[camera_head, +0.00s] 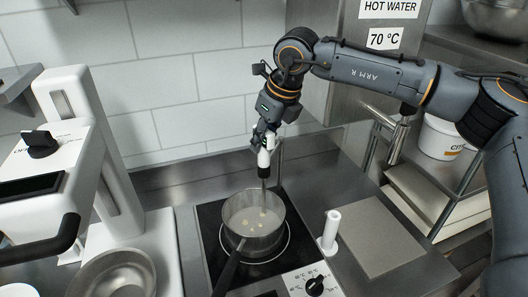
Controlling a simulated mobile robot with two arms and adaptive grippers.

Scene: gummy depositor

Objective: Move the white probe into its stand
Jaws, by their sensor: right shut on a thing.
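The white probe (265,157) is upright in my right gripper (266,136), which is shut on its upper part. The probe's thin dark stem points down at the back of the saucepan (277,236). I cannot tell whether its tip touches the contents. The pan holds pale liquid with several small yellowish pieces. A white upright holder (331,226), which looks like the stand, is to the right of the pan, on the counter. My left gripper is not in view.
The pan sits on a black hob (211,229) with a control knob (315,286). A flat grey board (380,238) lies right of the holder. A white machine (88,170) and a metal bowl (113,276) stand at the left. A white bucket (443,136) is on the right shelf.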

